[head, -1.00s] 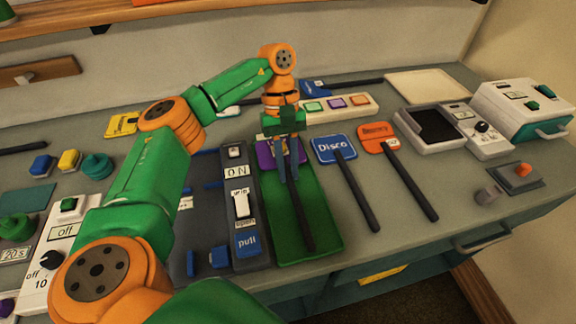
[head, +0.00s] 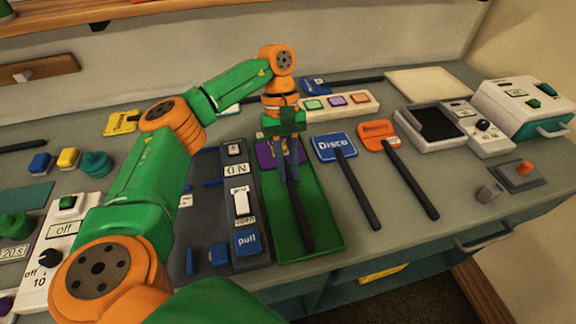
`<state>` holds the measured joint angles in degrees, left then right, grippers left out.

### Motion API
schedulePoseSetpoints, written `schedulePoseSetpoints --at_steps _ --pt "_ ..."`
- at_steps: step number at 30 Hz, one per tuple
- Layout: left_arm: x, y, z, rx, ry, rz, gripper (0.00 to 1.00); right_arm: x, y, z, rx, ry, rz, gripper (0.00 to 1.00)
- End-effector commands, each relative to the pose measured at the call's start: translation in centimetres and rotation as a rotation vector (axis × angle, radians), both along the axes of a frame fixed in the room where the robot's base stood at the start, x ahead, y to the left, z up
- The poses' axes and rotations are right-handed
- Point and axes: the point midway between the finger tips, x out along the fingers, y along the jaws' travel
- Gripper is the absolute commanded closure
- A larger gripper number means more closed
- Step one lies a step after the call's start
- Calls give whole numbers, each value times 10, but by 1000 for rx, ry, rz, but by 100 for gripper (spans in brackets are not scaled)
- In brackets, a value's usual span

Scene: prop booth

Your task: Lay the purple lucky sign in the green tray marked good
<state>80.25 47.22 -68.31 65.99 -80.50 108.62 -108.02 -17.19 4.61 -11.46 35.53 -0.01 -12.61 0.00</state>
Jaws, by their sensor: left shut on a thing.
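The purple sign (head: 265,153) is in the head view, with its dark handle (head: 301,222) pointing toward the front. It lies in or just over the green tray (head: 327,228); I cannot tell whether it touches the tray floor. My left gripper (head: 287,178) points down from above and is shut on the purple sign near where the head meets the handle. The fingers and wrist hide part of the sign's face, so its word cannot be read. No marking on the tray is readable. My right gripper is out of view.
The blue Disco sign (head: 335,147) and an orange sign (head: 376,136) lie right of the tray. A dark switch panel (head: 246,245) stands close on its left. A box with coloured buttons (head: 341,104) is behind. Bare counter lies between the tray and the Disco handle.

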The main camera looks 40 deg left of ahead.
Motion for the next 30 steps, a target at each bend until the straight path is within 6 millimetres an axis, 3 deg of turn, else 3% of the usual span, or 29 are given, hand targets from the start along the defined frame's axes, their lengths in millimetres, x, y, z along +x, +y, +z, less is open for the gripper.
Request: schedulePoseSetpoints --at_steps 7,8,9,12,18,20,30 --pt "0 0 0 0 0 0 100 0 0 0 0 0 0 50" --pt "0 0 0 0 0 0 78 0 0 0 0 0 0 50" --pt "0 0 0 0 0 0 68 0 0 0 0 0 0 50" --pt "0 0 0 0 0 0 46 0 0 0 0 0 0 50" --pt "0 0 0 0 0 0 46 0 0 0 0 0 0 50" --pt "0 0 0 0 0 0 36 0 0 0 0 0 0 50" --pt "0 0 3 0 0 0 36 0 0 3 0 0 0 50"
